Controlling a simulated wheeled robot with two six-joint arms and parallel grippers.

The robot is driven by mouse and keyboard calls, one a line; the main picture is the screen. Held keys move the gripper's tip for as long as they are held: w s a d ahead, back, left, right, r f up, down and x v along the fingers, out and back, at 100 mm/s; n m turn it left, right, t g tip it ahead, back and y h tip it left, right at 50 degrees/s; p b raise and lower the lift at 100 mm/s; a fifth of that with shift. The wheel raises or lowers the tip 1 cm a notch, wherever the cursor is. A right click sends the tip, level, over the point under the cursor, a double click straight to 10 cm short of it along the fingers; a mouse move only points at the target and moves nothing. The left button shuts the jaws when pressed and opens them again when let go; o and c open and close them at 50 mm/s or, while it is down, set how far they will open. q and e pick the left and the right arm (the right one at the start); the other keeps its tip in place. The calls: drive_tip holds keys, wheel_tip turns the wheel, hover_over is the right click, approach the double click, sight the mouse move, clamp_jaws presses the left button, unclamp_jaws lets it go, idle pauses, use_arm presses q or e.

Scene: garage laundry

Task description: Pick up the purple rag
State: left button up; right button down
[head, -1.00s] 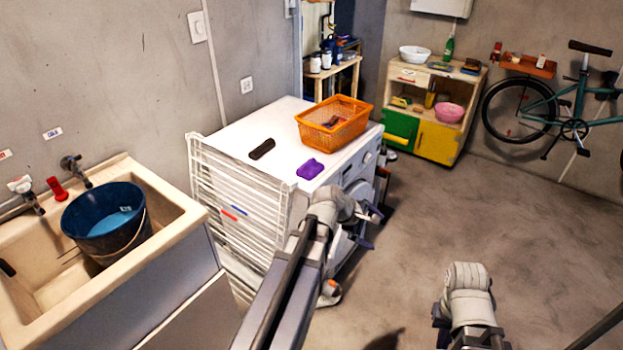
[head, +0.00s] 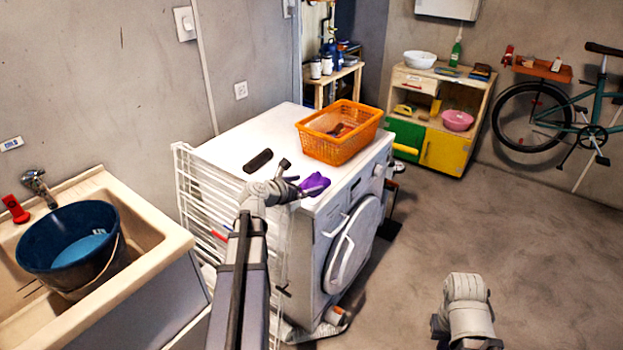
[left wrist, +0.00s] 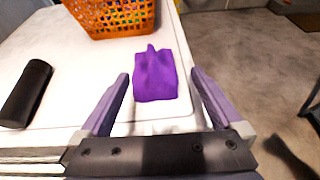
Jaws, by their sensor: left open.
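The purple rag (head: 314,183) lies on the white top of the washing machine (head: 241,143), near its front edge. My left gripper (head: 303,178) is open and reaches over the machine top beside the rag. In the left wrist view the rag (left wrist: 155,75) lies ahead, between the lines of the two open fingers (left wrist: 157,92), with nothing held. My right arm shows at the lower right of the head view, but its fingers cannot be made out.
An orange basket (head: 339,132) stands behind the rag. A dark cylindrical object (head: 258,160) lies to its left. A white drying rack (head: 205,200) leans at the machine's left side. A sink with a blue bucket (head: 70,245) is at the left. Floor at right is clear.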

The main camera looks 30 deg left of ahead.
sight(307, 181)
use_arm(q)
drive_tip(key=shift+w+a, duration=0.35)
drive_tip(key=shift+a, duration=0.25)
drive_tip(key=shift+b+x, duration=0.55)
drive_tip(key=shift+x, duration=0.75)
drive_tip(key=shift+w+d, duration=0.1)
drive_tip(key=shift+w, duration=0.3)
drive_tip(key=x, duration=0.3)
drive_tip(key=b+x, duration=0.1)
drive_tip(key=shift+w+r, duration=0.15)
drive_tip(key=shift+w, duration=0.2)
use_arm(e)
drive_tip(key=shift+w+a+f, duration=0.15)
drive_tip(key=shift+w+f, duration=0.05)
drive_tip(key=shift+f, duration=0.4)
drive_tip(key=shift+w+a+f, duration=0.15)
drive_tip(key=shift+f, duration=0.4)
use_arm(q)
drive_tip(key=shift+s, duration=0.1)
drive_tip(key=c, duration=1.1)
drive_tip(key=shift+r, duration=0.1)
drive_tip(key=shift+c, duration=0.2)
use_arm(e)
drive_tip(key=shift+r, duration=0.1)
